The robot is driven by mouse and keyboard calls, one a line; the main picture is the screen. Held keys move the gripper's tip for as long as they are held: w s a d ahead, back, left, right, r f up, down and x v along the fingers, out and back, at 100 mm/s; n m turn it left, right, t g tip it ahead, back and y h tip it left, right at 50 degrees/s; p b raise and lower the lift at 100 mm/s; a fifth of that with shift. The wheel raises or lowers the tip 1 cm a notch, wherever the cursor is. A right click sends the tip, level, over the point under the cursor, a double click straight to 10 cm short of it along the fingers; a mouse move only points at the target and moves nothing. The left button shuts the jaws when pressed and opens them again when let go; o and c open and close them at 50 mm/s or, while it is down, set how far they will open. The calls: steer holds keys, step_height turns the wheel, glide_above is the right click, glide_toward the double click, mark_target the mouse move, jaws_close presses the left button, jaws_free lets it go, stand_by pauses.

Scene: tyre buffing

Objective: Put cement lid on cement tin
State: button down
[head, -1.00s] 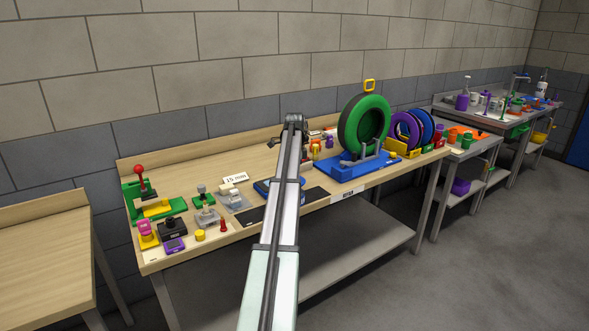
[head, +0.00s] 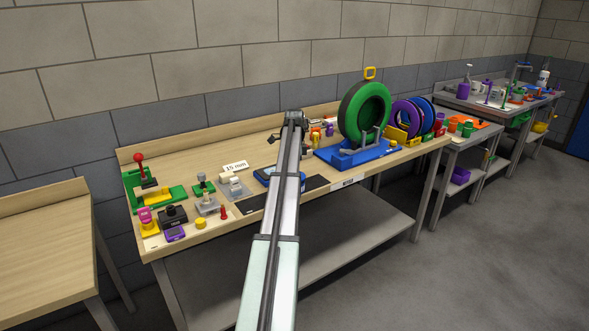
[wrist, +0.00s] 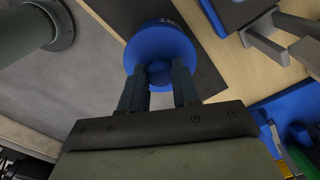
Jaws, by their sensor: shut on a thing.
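In the wrist view my gripper (wrist: 159,78) is shut on a small blue knob-like part at the near side of a round blue piece, which I take to be the cement lid (wrist: 160,45). Pale lettering shows at its far edge. Whether a tin is under it, and whether they touch, I cannot tell. In the head view my own arm hides my gripper.
The wooden bench (head: 325,203) carries a dark mat (head: 250,204). A blue stand (head: 350,154) with a green-sided tyre (head: 365,112) is to the right. A green press (head: 175,195) and several small tools crowd the left end. A 15 mm sign (head: 235,166) stands behind.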

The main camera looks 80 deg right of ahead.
steer(key=shift+f, duration=0.85)
steer(key=c, duration=0.8)
jaws_free()
steer(key=shift+c, duration=0.5)
steer(key=shift+r, duration=3)
